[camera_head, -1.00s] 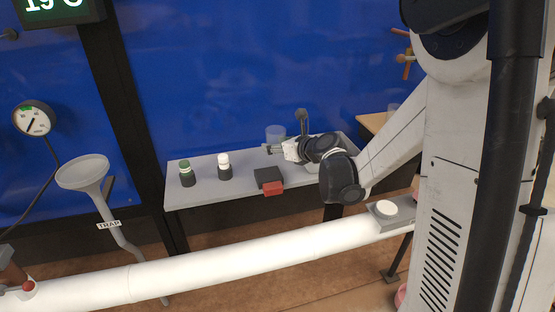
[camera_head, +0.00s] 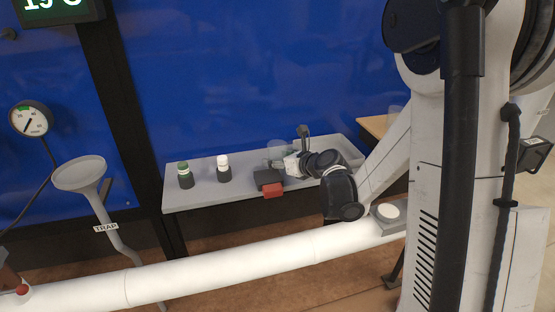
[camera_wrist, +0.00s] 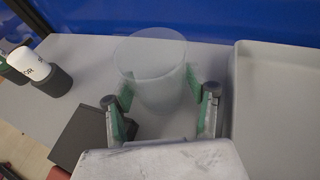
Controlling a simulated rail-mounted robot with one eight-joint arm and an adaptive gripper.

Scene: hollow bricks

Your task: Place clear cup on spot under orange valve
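The clear cup (camera_wrist: 152,72) is see-through and upright at the middle of the wrist view. The green-padded fingers of my gripper (camera_wrist: 160,108) lie against its left and right sides, and they appear shut on it. In the camera_head view the cup (camera_head: 277,151) shows faintly above the fingers of my gripper (camera_head: 270,162), over the grey bench. I cannot tell whether its base touches the bench. The orange valve and the spot under it do not show in the current frames.
The grey bench (camera_head: 205,196) carries a green-capped bottle (camera_head: 184,169) and a white-capped bottle (camera_head: 223,161) in dark holders. A dark box with a red front (camera_head: 272,190) sits near my gripper. A grey tray (camera_wrist: 275,95) lies to the right. A white pipe (camera_head: 220,270) crosses in front.

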